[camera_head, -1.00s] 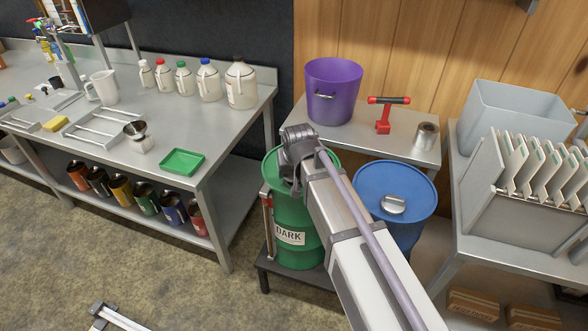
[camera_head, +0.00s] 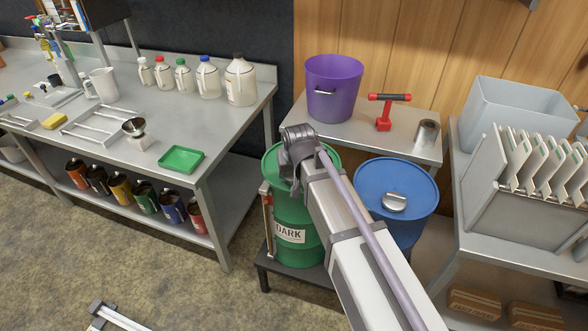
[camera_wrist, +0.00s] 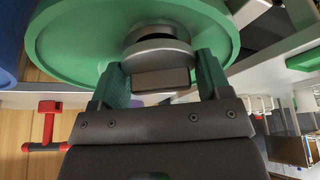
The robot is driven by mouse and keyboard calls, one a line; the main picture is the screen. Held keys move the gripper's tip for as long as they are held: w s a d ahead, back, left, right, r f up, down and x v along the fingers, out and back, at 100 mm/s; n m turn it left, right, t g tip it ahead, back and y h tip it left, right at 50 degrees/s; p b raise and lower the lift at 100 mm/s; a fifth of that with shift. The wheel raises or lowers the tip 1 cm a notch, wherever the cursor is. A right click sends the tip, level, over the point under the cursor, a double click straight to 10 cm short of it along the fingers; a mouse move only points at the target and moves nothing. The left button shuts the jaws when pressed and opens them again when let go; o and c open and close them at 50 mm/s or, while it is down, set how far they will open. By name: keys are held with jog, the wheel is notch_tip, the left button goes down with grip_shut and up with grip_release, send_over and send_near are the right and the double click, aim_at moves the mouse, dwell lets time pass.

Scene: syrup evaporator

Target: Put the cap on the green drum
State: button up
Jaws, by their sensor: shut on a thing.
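The green drum (camera_head: 296,229), with a label reading "DARK", stands on a low dark stand. Its green top (camera_wrist: 70,45) fills the upper part of the wrist view. My gripper (camera_wrist: 158,78) is at the drum's top, its two green fingers shut on the grey metal cap (camera_wrist: 158,55). The cap is round with a block-shaped grip between the fingers. It is at the drum top, but I cannot tell whether it is fully seated. In the head view my gripper (camera_head: 292,175) hides the cap and part of the drum top.
The blue drum (camera_head: 420,185) with a metal cap (camera_head: 394,202) stands close on the right. Behind is a steel table (camera_head: 365,135) with a purple bucket (camera_head: 333,90), a red tool (camera_head: 384,115) and a metal cup (camera_head: 427,133). A workbench (camera_head: 225,120) stands left.

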jog(key=shift+f, duration=0.3)
jog(key=shift+s+d+f+b, duration=0.1)
jog(key=shift+s+f+b, duration=0.35)
jog(key=shift+b, duration=0.45)
jog(key=o, duration=0.6)
jog(key=shift+s, duration=0.1)
jog(key=shift+o, duration=0.9)
jog(key=shift+p+v, duration=0.9)
jog(key=shift+p, duration=0.3)
jog(key=p+v, duration=0.3)
jog(key=v, duration=0.1)
jog(key=p+v, duration=0.2)
jog(key=shift+w+r+p, duration=0.15)
jog(key=shift+w+p, duration=0.15)
jog(key=shift+w, duration=0.05)
